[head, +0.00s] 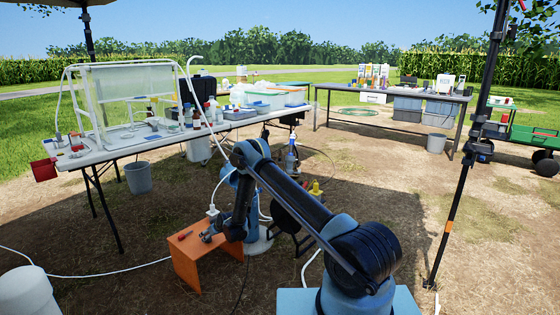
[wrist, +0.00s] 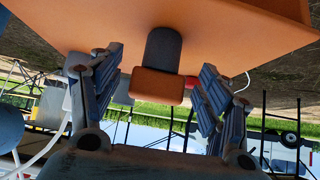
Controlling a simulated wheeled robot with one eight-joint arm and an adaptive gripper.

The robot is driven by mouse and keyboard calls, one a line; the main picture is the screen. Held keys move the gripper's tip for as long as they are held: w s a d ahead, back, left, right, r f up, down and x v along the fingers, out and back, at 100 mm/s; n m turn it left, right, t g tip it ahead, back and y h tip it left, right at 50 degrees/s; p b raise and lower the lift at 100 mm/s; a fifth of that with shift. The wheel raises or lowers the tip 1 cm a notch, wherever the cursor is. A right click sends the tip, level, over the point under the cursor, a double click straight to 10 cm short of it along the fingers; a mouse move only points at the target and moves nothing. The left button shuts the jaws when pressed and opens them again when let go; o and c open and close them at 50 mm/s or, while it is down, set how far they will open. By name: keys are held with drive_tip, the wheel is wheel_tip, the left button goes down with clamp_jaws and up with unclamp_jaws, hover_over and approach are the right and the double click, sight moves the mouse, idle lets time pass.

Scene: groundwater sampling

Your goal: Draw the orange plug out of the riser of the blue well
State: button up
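My gripper (wrist: 160,68) is open in the wrist view, its two fingers apart. Between them is a dark grey rounded piece (wrist: 163,48) with an orange block (wrist: 157,86) at its end. Gaps show between the block and both fingers. I cannot tell whether this is the orange plug. In the head view my gripper (head: 208,237) is low, at an orange stand (head: 195,270) with a small red-handled item (head: 185,235) on top. A blue upright body (head: 229,178) shows behind my arm, perhaps the blue well. Its riser is hidden or cannot be made out.
A long table (head: 85,158) with a clear tank and bottles stands at the left. Another table (head: 400,92) with bins is at the back right. White hoses or cables run over the ground. A canopy pole (head: 465,170) stands at the right, with open ground beside it.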

drive_tip(key=c, duration=1)
drive_tip(key=shift+r, duration=2.5)
